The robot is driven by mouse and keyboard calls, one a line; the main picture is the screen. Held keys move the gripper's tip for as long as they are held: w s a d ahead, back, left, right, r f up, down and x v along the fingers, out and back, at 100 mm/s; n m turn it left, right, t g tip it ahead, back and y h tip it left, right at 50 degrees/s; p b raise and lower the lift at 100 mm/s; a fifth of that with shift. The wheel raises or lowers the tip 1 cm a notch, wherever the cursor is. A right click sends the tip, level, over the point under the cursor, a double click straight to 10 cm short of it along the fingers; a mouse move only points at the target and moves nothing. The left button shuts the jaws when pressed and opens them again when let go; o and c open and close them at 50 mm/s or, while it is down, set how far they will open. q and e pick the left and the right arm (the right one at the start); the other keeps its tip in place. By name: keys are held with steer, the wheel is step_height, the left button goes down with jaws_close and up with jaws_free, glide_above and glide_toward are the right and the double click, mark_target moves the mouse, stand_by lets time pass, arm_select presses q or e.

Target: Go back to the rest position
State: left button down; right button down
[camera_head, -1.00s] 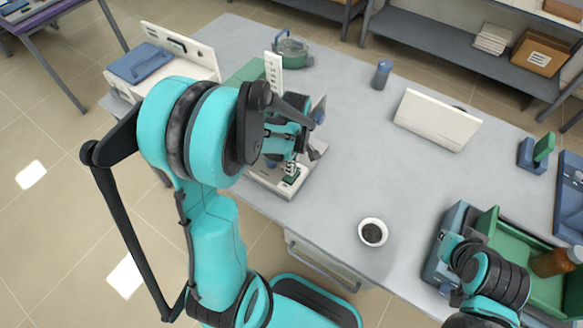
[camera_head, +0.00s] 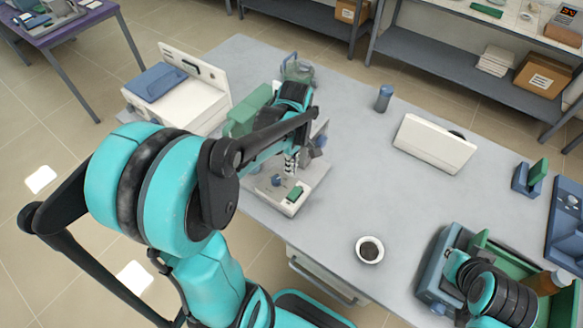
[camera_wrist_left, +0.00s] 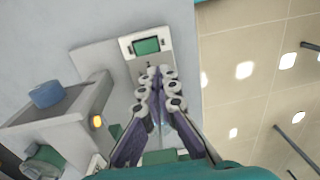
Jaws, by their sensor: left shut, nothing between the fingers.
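My left arm crosses the left part of the head view. Its gripper (camera_head: 290,168) is over a light grey bench instrument with a green display (camera_head: 294,194), at the table's front-left edge. In the left wrist view the gripper (camera_wrist_left: 161,76) is shut and empty, its fingertips just below the green display (camera_wrist_left: 147,46) in the picture. I cannot tell whether they touch the instrument. My right arm shows at the lower right of the head view, but its gripper is not visible.
A white box unit with a blue top (camera_head: 155,83) stands left. A green tray (camera_head: 492,250) is near my right arm.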

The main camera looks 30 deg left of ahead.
arm_select(q)
steer(key=shift+d, duration=0.1)
stand_by(0.3)
steer(key=s+d+r+m+t+b, duration=0.2)
steer(key=s+d+m+t+b, duration=0.2)
steer(key=m, duration=1.3)
steer(key=s+d+t, duration=0.2)
steer(key=d+t, duration=0.1)
steer(key=d, duration=0.1)
steer(key=shift+s+d+r+t+b, duration=0.2)
steer(key=shift+d+t+b, duration=0.1)
steer(key=shift+d+t, duration=0.1)
